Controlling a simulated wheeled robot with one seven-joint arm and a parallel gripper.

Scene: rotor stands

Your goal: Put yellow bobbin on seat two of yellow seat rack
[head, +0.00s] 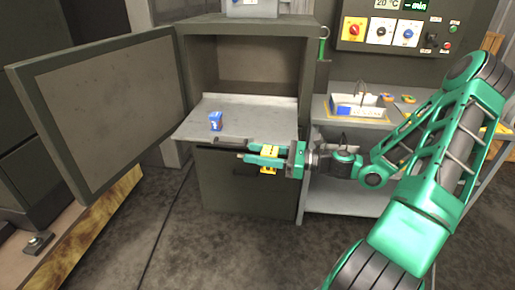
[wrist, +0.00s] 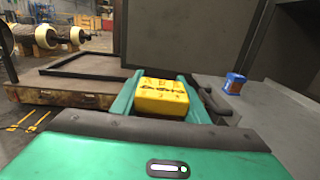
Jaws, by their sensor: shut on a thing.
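My gripper (head: 253,155) is in front of the open cabinet, its fingers pointing left. It is shut on a yellow block-like piece, which I take to be the yellow bobbin (head: 268,170). The piece shows above and below the green fingers. In the wrist view the yellow bobbin (wrist: 162,98) sits between the two fingers, with dark marks on its top face. The gripper and bobbin are held in the air near the front edge of the cabinet's pulled-out shelf. I cannot make out a yellow seat rack for certain in either view.
A small blue box (head: 215,121) stands on the grey shelf (head: 250,106). The cabinet door (head: 100,105) is swung open to the left. A side table at right bears a white and blue tray (head: 357,106) and small orange-and-blue items. Floor in front is clear.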

